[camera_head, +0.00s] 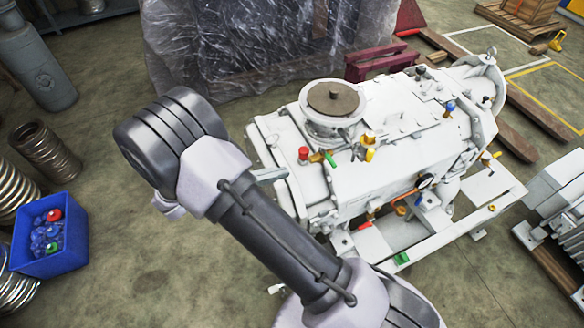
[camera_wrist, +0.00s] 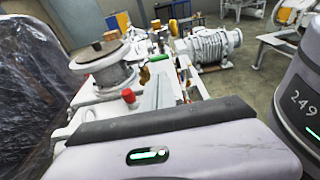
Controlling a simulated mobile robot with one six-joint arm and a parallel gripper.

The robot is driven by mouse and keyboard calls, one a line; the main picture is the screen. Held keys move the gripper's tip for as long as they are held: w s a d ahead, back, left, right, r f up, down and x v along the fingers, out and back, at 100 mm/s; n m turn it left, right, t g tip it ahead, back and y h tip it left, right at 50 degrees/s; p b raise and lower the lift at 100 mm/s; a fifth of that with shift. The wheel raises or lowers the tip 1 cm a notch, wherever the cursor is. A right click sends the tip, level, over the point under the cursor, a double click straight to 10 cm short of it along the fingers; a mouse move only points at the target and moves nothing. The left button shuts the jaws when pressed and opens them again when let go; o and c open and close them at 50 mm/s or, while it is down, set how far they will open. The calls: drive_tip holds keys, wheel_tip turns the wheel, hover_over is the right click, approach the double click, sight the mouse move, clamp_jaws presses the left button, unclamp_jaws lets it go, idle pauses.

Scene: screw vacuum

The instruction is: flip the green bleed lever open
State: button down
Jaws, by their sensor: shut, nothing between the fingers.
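The white screw vacuum pump (camera_head: 390,140) stands right of centre in the head view. The green lever (camera_head: 329,159) is on its top, between a red cap (camera_head: 303,154) and yellow fittings. The green lever also shows in the wrist view (camera_wrist: 158,57), above and right of the red cap (camera_wrist: 129,96). My gripper (camera_head: 281,174) shows as a thin grey tip past my forearm, shut and empty, left of and below the red cap, apart from the lever. The rest of the gripper is hidden behind my arm.
A round flanged port (camera_head: 333,108) rises on the pump behind the lever. Yellow fittings (camera_head: 369,148) stand close at the lever's right. A second green part (camera_head: 401,258) is low on the frame. A blue bin (camera_head: 48,252) stands on the floor at left.

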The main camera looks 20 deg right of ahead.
sight(328, 158)
drive_tip(key=d+f+b, duration=0.2)
drive_tip(key=d+b, duration=0.1)
drive_tip(key=d, duration=0.8)
drive_tip(key=shift+w+d+f, duration=0.15)
drive_tip(key=shift+w+d, duration=0.1)
drive_tip(key=shift+d, duration=0.1)
